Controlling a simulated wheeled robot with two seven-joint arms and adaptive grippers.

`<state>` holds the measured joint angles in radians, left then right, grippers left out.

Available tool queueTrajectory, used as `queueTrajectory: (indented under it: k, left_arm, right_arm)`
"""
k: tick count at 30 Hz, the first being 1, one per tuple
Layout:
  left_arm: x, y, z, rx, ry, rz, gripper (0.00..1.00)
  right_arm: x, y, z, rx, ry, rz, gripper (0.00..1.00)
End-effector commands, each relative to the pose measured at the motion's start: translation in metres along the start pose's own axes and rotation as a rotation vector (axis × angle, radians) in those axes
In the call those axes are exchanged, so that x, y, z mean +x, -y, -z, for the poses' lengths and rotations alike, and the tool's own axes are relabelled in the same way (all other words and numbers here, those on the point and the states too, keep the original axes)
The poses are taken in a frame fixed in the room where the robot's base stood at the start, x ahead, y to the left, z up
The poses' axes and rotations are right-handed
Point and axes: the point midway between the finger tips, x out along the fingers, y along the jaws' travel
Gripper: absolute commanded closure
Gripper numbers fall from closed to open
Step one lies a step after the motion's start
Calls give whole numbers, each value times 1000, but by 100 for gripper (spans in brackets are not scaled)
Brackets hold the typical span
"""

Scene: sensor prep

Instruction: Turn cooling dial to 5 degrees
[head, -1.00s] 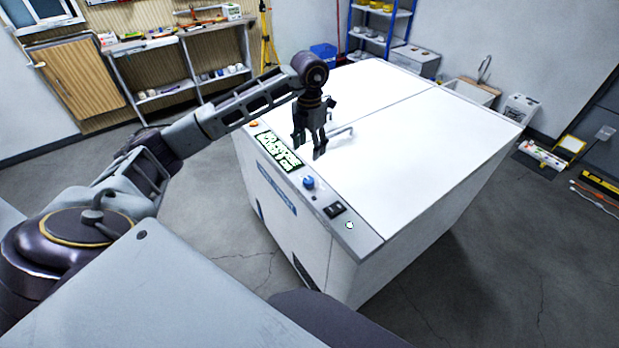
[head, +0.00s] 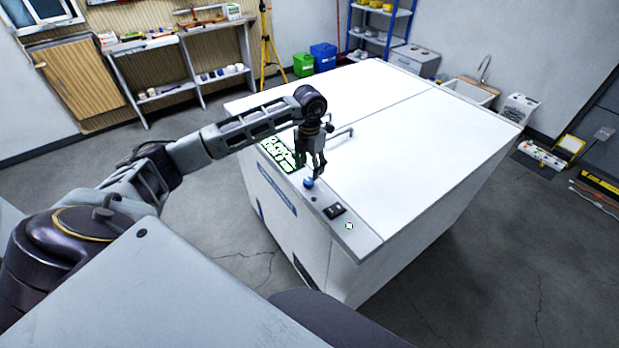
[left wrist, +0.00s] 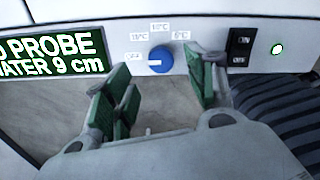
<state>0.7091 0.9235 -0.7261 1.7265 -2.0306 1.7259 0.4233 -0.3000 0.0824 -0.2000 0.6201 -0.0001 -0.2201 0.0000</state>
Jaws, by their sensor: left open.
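The blue cooling dial (head: 309,183) is on the front control strip of the white chest unit (head: 400,110). In the left wrist view the dial (left wrist: 160,60) has labels around it reading OFF, 15°C, 10°C and 5°C. A small white mark on its left side appears to point toward OFF. My left gripper (head: 314,168) is just above the dial in the head view, fingers downward. In the left wrist view its green-padded fingers (left wrist: 163,88) are apart, one on each side of the dial, with nothing between them. I cannot tell whether they touch it. My right gripper is not visible.
A handle (head: 338,133) stands on the lid behind my gripper. The lid is otherwise clear.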

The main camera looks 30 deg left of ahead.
Motion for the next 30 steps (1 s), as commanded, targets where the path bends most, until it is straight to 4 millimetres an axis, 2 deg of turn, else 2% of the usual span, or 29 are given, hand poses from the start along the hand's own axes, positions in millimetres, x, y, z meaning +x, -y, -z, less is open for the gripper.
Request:
queueTrajectory:
  k: [9, 15, 28, 30]
  left_arm:
    - [41, 1, 1, 1, -3, 1, 44]
    - [58, 0, 0, 0, -2, -1, 44]
    - [64, 0, 0, 0, 0, -1, 44]
    - [64, 0, 0, 0, 0, -1, 53]
  right_arm:
    - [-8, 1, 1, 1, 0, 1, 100]
    - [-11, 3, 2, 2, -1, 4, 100]
    - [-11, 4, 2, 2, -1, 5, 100]
    - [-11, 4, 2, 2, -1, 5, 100]
